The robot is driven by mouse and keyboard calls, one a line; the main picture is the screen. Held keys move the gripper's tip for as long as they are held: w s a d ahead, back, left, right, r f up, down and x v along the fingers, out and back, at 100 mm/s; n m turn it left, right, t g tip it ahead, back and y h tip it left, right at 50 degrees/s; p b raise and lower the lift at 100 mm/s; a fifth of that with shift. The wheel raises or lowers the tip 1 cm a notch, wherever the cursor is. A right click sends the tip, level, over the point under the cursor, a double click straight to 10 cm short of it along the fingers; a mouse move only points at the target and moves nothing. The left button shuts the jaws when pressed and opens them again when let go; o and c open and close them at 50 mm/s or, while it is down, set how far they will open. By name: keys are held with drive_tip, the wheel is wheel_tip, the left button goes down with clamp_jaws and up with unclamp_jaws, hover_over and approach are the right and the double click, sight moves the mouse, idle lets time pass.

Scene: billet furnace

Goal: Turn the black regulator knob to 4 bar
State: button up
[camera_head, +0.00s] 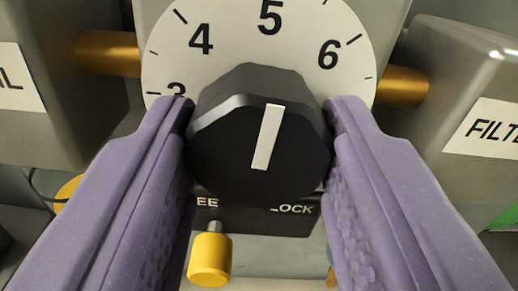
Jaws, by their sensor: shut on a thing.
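The black regulator knob (225,145) is faceted and sits in front of a round white dial (235,45) with black numerals. 3, 4, 5 and 6 are readable, with 4 to the left of 5. The white pointer line (267,137) on the knob points up and leans slightly right, toward about 5. My gripper (260,112) has two purple fingers, one on each side of the knob, and is shut on it. The lower part of the dial is hidden behind the knob and fingers.
A yellow-capped pin (209,258) hangs below the knob, by a black plate (255,216) with partly hidden lettering ending in "EE" and "LOCK". Brass pipes (108,53) join grey blocks on both sides. The right block has a label (490,128) starting "FILT".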

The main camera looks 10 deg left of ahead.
drive_tip(key=n+b, duration=0.2)
drive_tip(key=n, duration=0.3)
drive_tip(key=shift+f+n, duration=0.15)
drive_tip(key=shift+n, duration=0.15)
drive_tip(key=shift+d+n+b, duration=0.1)
drive_tip(key=shift+n+b, duration=1)
drive_tip(key=shift+n, duration=0.9)
drive_tip(key=o, duration=1.1)
drive_tip(key=shift+c, duration=0.2)
drive_tip(key=p+v, duration=0.2)
drive_tip(key=v, duration=0.6)
